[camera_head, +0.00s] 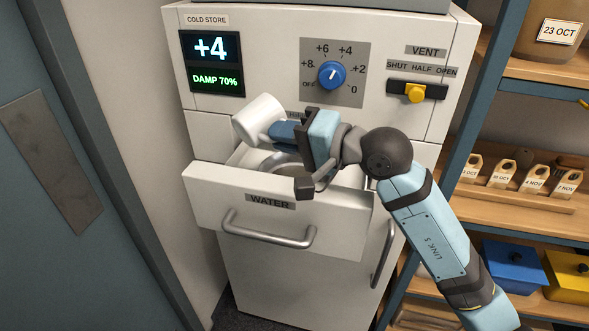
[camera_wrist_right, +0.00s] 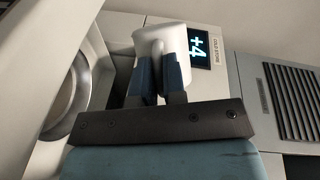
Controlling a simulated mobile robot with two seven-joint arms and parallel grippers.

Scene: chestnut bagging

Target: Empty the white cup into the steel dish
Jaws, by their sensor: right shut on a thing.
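The white cup (camera_head: 260,117) is in the grip of my right gripper (camera_head: 284,132) and is held tilted above the open drawer marked WATER. In the right wrist view the cup (camera_wrist_right: 170,42) sits between the two blue fingers of the right gripper (camera_wrist_right: 160,75). The steel dish (camera_head: 267,163) is inside the drawer, below the cup, and is partly hidden by the gripper and the drawer front. It also shows at the left of the right wrist view (camera_wrist_right: 82,75). The cup's inside and any water are not visible. My left gripper is not in view.
The WATER drawer (camera_head: 205,197) stands open from the white cold store cabinet, with a handle on its front. A blue dial (camera_head: 331,75) and yellow vent slider (camera_head: 415,92) are on the panel above. Shelves (camera_head: 520,216) stand at right, a blue-grey door (camera_head: 40,230) at left.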

